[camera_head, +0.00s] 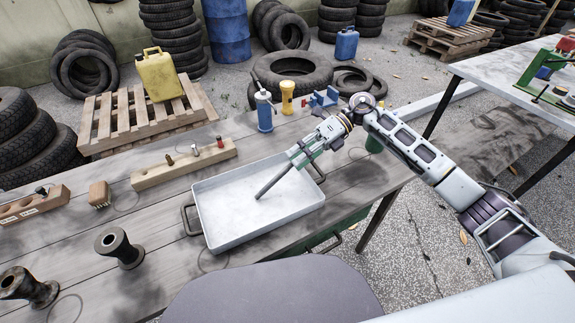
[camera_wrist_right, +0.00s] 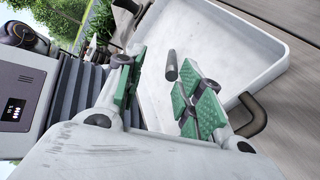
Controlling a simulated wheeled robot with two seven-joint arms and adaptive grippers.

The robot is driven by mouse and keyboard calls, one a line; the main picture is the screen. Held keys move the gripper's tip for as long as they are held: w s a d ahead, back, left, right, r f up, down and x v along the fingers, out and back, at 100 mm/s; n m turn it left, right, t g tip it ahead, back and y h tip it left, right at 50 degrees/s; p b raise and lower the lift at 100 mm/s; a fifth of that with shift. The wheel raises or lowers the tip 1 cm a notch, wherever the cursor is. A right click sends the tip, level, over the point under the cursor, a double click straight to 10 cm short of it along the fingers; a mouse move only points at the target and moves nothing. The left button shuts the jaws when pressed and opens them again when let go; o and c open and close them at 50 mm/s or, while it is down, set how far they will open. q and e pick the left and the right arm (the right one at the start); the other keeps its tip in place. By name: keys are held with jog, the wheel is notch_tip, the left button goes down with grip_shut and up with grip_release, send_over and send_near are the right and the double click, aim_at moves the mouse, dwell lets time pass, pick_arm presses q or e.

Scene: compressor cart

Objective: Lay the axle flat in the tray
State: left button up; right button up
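The axle (camera_head: 272,182) is a thin dark grey rod inside the shallow white tray (camera_head: 215,238). Its lower-left end is near the middle of the tray floor, and its other end is by my right gripper (camera_head: 301,157). In the right wrist view, the axle (camera_wrist_right: 171,66) shows foreshortened in the gap beyond the open green-padded fingers (camera_wrist_right: 160,90), closer to the right-hand finger. The fingers do not close on it. I cannot tell whether the axle lies fully flat or is slightly tilted. My left gripper is not in view.
The tray stands on a grey wooden table. A blue bottle (camera_head: 264,112), a yellow flashlight-like item (camera_head: 287,97) and a blue block (camera_head: 321,99) stand behind it. A wooden holder (camera_head: 180,169) and dark spools (camera_head: 118,248) are at left. Most of the tray floor is clear.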

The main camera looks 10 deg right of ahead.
jog(key=shift+v, duration=1.5)
